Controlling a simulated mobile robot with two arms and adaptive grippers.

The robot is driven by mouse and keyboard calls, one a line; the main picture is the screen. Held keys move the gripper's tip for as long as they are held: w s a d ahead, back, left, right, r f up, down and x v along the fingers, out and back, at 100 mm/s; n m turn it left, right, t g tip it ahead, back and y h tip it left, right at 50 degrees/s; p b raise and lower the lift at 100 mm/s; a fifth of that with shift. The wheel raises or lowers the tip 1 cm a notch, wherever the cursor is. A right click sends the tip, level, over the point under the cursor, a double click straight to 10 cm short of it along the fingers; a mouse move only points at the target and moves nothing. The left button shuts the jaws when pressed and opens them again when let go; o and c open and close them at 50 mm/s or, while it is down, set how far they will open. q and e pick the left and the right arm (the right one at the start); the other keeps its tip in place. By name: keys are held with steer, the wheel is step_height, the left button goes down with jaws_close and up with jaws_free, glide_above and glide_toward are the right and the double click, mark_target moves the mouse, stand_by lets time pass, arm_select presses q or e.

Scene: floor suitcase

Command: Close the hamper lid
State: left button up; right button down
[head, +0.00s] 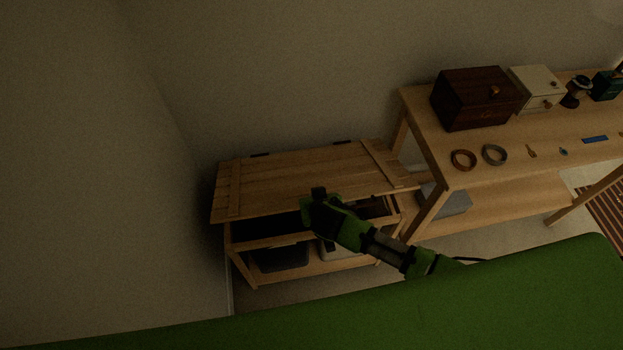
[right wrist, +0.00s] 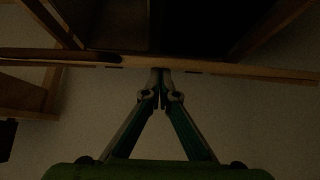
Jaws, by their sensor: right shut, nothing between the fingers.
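The wooden hamper (head: 262,241) stands on the floor against the wall. Its plank lid (head: 295,183) is hinged at the back and is partly raised, with a dark gap between its front edge and the hamper's front rail. My right gripper (head: 314,197) is at the front of this gap, close to the lid's front edge. In the right wrist view the right gripper (right wrist: 161,73) is shut and empty, with its tips close to a long wooden edge (right wrist: 215,69); I cannot tell whether they touch. My left gripper is not in view.
A wooden table (head: 510,145) stands to the right of the hamper. It carries a dark wooden box (head: 462,100), a white box (head: 530,82), two rings (head: 494,154) and small items. A dark bin (head: 281,258) sits on the hamper's lower shelf.

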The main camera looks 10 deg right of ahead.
steer(key=s+f+b, duration=0.4)
steer(key=f+b, duration=0.1)
steer(key=f, duration=0.6)
steer(key=shift+f+b, duration=0.2)
steer(key=shift+b, duration=0.1)
steer(key=shift+r, duration=0.1)
steer(key=v, duration=1.2)
steer(key=s+d+f+n+g, duration=0.1)
steer(key=s+d+f+g, duration=0.2)
steer(key=f, duration=0.8)
steer(key=s+d+f+n+g, duration=0.1)
steer(key=s+d+f, duration=0.35)
steer(key=f, duration=0.65)
steer(key=s+d+f+g, duration=0.1)
steer(key=s+f, duration=0.3)
steer(key=s, duration=0.4)
steer(key=s+d+f+g, duration=0.1)
steer(key=s+d+f, duration=0.2)
steer(key=s+f, duration=0.2)
steer(key=s+d+f+g, duration=0.1)
steer(key=s+f, duration=0.3)
steer(key=s, duration=0.7)
steer(key=shift+s+d+f, duration=0.25)
steer(key=shift+s+d, duration=0.05)
steer(key=shift+d, duration=0.1)
